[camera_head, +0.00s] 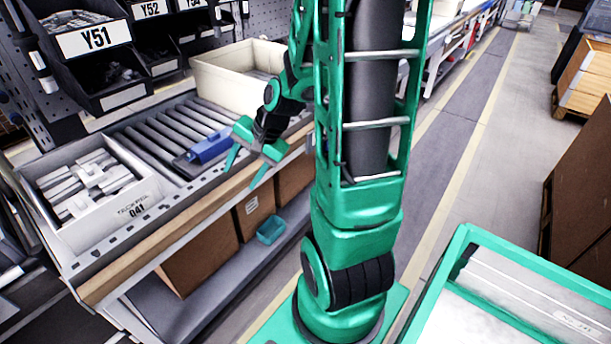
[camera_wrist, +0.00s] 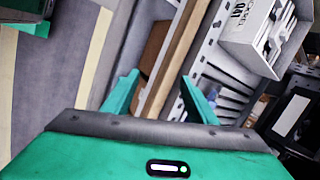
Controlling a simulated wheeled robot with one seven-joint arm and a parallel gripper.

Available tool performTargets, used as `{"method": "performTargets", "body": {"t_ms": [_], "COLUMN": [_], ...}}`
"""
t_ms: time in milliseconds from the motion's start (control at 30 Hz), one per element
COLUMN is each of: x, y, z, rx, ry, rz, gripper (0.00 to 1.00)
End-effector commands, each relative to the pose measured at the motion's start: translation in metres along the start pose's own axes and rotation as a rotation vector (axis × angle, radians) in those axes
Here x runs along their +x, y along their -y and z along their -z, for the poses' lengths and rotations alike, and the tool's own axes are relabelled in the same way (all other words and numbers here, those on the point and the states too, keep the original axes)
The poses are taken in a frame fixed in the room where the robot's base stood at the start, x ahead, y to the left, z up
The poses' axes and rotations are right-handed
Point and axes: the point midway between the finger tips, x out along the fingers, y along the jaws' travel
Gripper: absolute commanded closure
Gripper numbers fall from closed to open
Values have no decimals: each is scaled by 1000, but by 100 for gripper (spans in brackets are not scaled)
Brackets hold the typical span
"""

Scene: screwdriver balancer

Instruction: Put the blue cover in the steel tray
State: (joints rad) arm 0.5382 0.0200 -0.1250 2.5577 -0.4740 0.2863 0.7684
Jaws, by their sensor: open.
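The blue cover (camera_head: 210,147) lies on the grey roller rack in the head view, left of my gripper. My gripper (camera_head: 243,168) is open and empty, near the wooden front edge of the rack, a short way right of the cover.
A white box (camera_head: 140,200) of pale parts stands left of the rollers (camera_head: 170,130). A cream bin (camera_head: 228,78) stands at their back. Black labelled bins (camera_head: 95,45) are above. A teal container (camera_head: 271,230) sits on the lower shelf. The aisle (camera_head: 480,130) is clear.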

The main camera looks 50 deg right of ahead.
Motion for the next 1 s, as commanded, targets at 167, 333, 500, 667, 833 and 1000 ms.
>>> {"method": "performTargets", "body": {"t_ms": [167,333,500,667,833,1000], "x": [-51,-105,-148,-166,-170,-170], "y": [-41,-83,-117,-132,-136,-136], "z": [-13,-27,-45,-61,-64,-63], "rx": [-286,-486,-605,-651,-662,-660], "ry": [-23,7,69,112,124,123], "rz": [-196,-357,-450,-485,-492,-492], "gripper": [48,48,48,48,48,48]}}
